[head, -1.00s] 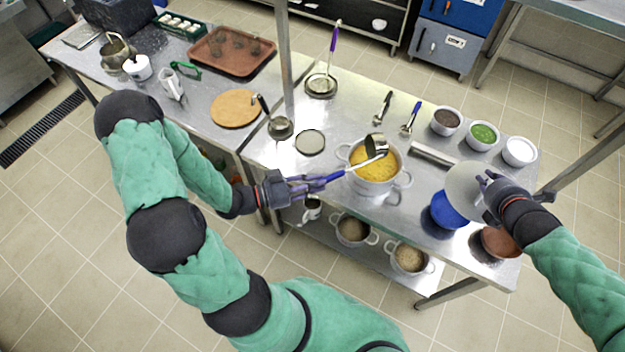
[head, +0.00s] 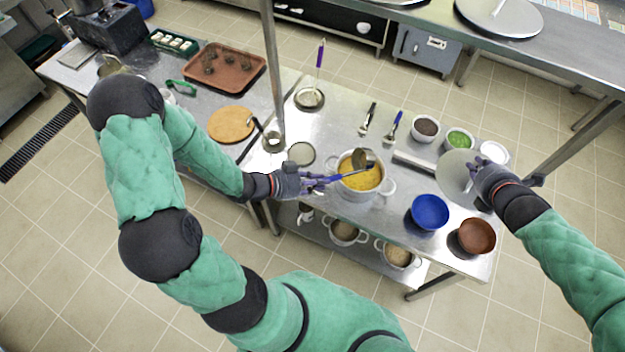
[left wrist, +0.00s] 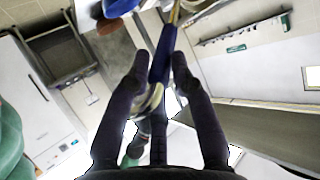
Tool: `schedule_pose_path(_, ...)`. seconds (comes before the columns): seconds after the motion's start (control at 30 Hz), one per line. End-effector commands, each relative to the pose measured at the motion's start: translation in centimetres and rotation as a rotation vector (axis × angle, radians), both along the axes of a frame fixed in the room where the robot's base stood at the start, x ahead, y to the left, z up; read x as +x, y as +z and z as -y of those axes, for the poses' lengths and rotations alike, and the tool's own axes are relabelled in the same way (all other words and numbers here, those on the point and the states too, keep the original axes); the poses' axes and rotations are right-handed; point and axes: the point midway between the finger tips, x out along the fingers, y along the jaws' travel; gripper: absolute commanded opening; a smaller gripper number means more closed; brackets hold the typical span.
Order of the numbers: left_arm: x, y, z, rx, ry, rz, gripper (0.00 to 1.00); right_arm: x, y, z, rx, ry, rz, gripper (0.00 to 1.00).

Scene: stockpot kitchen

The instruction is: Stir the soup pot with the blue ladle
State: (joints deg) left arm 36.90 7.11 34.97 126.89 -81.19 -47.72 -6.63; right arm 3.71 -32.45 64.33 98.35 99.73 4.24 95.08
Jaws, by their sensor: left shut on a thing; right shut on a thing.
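The soup pot (head: 362,193) is a pale two-handled pot of yellow soup on the steel table. My left gripper (head: 312,183) is left of the pot, shut on the handle of the blue ladle (head: 338,177). The ladle's dark bowl is over the far part of the pot's mouth; I cannot tell how deep it is in the soup. In the left wrist view the blue handle (left wrist: 162,62) runs between the fingers. My right gripper (head: 482,180) is shut on a round grey lid (head: 454,172), right of the pot.
A blue bowl (head: 430,212) and a brown bowl (head: 476,236) stand right of the pot. Bowls of dark, green and white contents sit behind the lid. A metal post (head: 270,75) rises left of the pot. More pots (head: 346,232) stand on the lower shelf.

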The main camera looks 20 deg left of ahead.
Motion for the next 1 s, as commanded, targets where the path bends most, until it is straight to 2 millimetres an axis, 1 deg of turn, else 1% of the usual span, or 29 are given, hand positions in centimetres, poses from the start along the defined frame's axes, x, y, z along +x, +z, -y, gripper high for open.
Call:
schedule_pose_path(0.03, 0.3, 1.1, 0.4, 0.018, -0.006, -0.011, 0.0, 0.0, 1.2, 0.0, 0.0, 0.0, 0.001, 0.0)
schedule_pose_path(0.93, 5.4, 8.7, 5.7, 0.374, -0.003, -0.343, 0.0, 0.0, 11.5, 0.0, 0.0, 0.0, 0.001, 0.0)
schedule_pose_path(1.0, 6.0, 8.6, 6.4, 0.406, -0.006, -0.375, 0.0, 0.0, 12.3, 0.0, 0.0, 0.0, 0.001, 0.0)
